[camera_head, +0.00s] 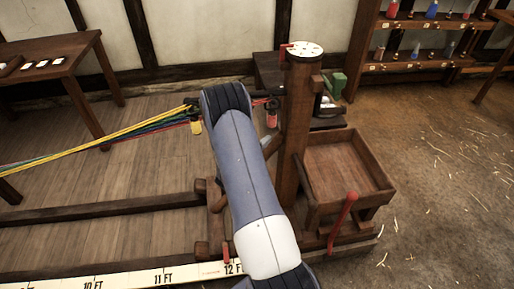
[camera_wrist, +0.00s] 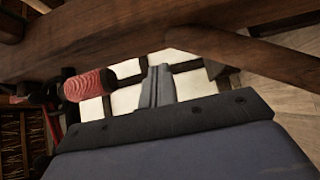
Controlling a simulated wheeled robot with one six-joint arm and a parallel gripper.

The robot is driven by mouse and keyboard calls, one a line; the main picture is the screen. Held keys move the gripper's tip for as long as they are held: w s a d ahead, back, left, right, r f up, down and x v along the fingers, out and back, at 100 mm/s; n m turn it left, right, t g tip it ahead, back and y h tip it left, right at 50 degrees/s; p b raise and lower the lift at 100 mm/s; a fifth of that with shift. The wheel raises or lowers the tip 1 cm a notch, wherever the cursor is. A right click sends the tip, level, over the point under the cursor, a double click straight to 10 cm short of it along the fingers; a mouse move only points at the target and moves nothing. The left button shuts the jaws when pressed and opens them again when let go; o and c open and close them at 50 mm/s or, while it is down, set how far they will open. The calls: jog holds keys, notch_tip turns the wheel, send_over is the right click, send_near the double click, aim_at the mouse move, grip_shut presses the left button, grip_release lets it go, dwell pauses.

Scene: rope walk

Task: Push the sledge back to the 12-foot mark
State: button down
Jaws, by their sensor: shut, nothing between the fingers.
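The sledge (camera_head: 290,160) is a dark wooden frame with a post, an open wooden tray and a red lever, standing at the right end of the rails. A small red pointer on its left side (camera_head: 226,249) sits near the "12 F" print on the white measuring strip (camera_head: 140,277); my arm covers the rest of that label. In the head view my arm crosses in front of the sledge and hides my gripper. In the wrist view my gripper (camera_wrist: 158,84) is shut and empty, close beneath a dark wooden beam (camera_wrist: 110,45). I cannot tell whether they touch.
Yellow, green, blue and red strands (camera_head: 110,137) run from the left to the sledge's hooks. A red cylinder (camera_wrist: 90,85) is left of my gripper in the wrist view. A table (camera_head: 60,62) stands at the back left, shelves (camera_head: 420,65) at the back right.

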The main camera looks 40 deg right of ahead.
aim_at(284, 133)
jog(key=d, duration=0.1)
jog(key=s+d, duration=0.1)
jog(key=d, duration=0.1)
jog(key=d+p, duration=0.1)
jog(key=shift+s+d, duration=0.3)
jog(key=shift+s, duration=0.05)
